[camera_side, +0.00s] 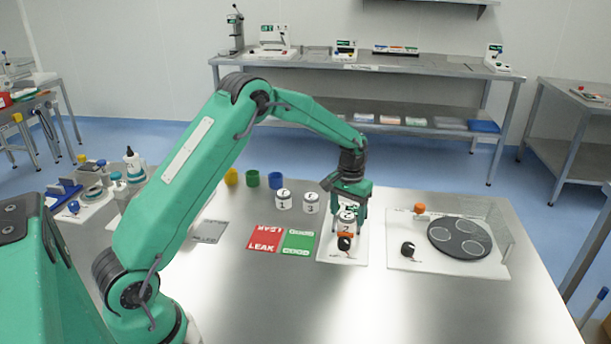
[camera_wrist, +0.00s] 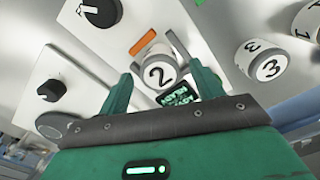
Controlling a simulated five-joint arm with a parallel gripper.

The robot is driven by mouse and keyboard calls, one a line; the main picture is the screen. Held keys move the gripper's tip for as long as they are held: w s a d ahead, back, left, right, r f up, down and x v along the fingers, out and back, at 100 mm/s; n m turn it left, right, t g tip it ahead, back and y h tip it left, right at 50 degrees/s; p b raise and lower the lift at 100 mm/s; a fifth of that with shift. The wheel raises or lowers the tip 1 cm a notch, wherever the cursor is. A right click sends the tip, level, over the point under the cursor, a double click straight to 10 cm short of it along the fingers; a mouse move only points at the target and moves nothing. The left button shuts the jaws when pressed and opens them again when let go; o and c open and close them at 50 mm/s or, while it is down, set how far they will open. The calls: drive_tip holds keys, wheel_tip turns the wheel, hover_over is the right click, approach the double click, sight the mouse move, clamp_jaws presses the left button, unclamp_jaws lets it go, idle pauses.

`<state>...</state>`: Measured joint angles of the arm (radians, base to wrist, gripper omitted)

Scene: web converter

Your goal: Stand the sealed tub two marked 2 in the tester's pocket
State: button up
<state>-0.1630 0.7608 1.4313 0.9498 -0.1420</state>
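The white tub marked 2 (camera_side: 346,217) stands on the small white tester (camera_side: 329,253), behind its orange bar and black knob. In the wrist view the tub (camera_wrist: 158,75) shows its lid with the 2, between the fingers. The pocket itself is hidden, so I cannot tell how the tub is seated in it. My gripper (camera_side: 348,217) is low around the tub. In the wrist view its fingers (camera_wrist: 160,70) are apart, with a gap showing on both sides of the tub. A small dark display with green text (camera_wrist: 175,97) shows close to the tub.
Tubs marked 1 (camera_side: 284,200) and 3 (camera_side: 311,203) stand left of the tester. Red LEAK (camera_side: 264,238) and green (camera_side: 298,241) mats lie nearby. A white station with a dark round plate (camera_side: 460,238) stands to the right. The front of the table is clear.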

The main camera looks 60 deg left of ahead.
sight(347, 215)
drive_tip(key=shift+r, duration=0.1)
wheel_tip(347, 215, up, 12)
idle(0.9)
drive_tip(key=shift+r, duration=0.15)
idle(0.3)
drive_tip(key=s+d+r+m+t, duration=0.1)
drive_tip(key=s+d+r, duration=0.2)
drive_tip(key=s+r, duration=0.4)
drive_tip(key=s+d+r+m+t, duration=0.1)
drive_tip(key=s+d+r+t, duration=0.2)
drive_tip(key=s, duration=0.5)
drive_tip(key=s+d+f, duration=0.1)
drive_tip(key=s, duration=0.7)
drive_tip(key=s+d+m+t, duration=0.1)
drive_tip(key=s+d, duration=0.1)
drive_tip(key=s, duration=0.6)
drive_tip(key=shift+s+f+t, duration=0.3)
drive_tip(key=shift+s+f, duration=0.05)
drive_tip(key=shift+s, duration=0.05)
